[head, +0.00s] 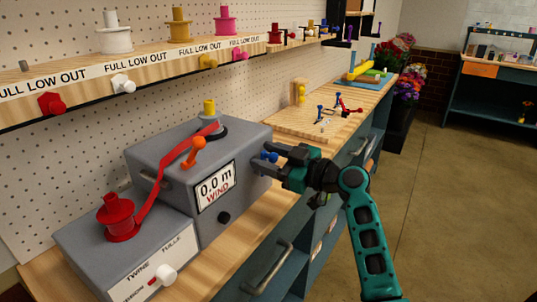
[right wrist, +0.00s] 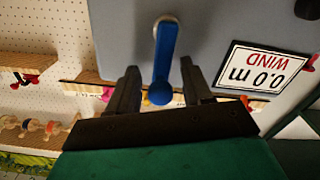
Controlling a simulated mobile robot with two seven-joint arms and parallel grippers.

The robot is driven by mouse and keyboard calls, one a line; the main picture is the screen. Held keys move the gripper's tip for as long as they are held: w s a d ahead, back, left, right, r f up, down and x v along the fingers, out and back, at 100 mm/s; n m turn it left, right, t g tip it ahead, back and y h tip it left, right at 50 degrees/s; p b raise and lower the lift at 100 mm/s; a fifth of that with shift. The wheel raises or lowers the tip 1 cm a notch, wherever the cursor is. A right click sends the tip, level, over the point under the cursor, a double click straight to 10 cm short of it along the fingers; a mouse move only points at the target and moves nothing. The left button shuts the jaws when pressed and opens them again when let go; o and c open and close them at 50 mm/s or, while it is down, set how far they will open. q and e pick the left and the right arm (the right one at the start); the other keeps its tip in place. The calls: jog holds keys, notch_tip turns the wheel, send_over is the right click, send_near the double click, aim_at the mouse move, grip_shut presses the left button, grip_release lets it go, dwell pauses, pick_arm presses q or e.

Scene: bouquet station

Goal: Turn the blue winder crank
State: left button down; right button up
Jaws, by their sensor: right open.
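The grey winder box (head: 245,139) stands on the wooden bench with a display (head: 215,187) reading "0.0 m WIND". The blue winder crank (head: 270,156) is on its right side, partly hidden by my gripper in the head view. In the right wrist view the blue crank (right wrist: 164,52) is an arm with a round knob at its lower end. My right gripper (head: 266,159) is open, with one finger on each side of the crank. Gaps show between the crank and both fingers. My left gripper is not in view.
A red ribbon spool (head: 119,218) sits on a lower grey box (head: 85,243) at the left, its ribbon running up to the winder top. An orange lever (head: 198,147) is on the winder. A shelf (head: 150,72) with spools runs above. Bench space beyond the winder holds small tools.

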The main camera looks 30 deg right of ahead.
jog(key=shift+c, duration=1.4)
grip_shut()
jog(key=shift+w+d, duration=0.1)
